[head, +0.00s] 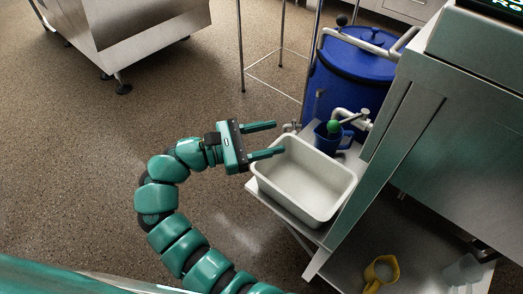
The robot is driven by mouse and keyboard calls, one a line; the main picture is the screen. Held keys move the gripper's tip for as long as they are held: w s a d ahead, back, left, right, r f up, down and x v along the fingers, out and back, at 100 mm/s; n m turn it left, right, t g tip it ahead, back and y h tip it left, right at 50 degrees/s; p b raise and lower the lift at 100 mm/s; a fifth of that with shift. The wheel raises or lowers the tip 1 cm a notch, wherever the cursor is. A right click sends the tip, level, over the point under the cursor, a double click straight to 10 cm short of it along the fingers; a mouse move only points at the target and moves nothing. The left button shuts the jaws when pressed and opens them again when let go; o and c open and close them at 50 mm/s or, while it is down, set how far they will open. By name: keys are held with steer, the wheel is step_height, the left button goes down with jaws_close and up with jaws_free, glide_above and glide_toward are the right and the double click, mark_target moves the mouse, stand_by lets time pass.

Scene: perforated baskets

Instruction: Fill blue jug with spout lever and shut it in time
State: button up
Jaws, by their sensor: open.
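A blue jug (328,137) stands at the back of a metal shelf, under a spout (346,115) on a large blue drum. A green knob (333,126) shows over the jug's mouth and hides part of it; I take it to be the spout lever. I cannot see whether liquid is in the jug or flowing. My gripper (280,139) is open and empty, its two fingers pointing right toward the jug. It is left of the jug and apart from it, at the back left of a white tub.
The white tub (341,178) sits on the metal shelf (272,208) in front of the jug. A tall metal cabinet (405,125) closes off the right. A yellow jug (381,270) and a clear cup (463,270) stand lower right.

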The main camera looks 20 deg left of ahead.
steer(key=b, duration=0.2)
steer(key=s+b, duration=0.1)
steer(key=b, duration=0.1)
steer(key=shift+a+f+b, duration=0.2)
steer(key=shift+a+b, duration=0.15)
steer(key=shift+s+r+b, duration=0.15)
steer(key=shift+b, duration=0.15)
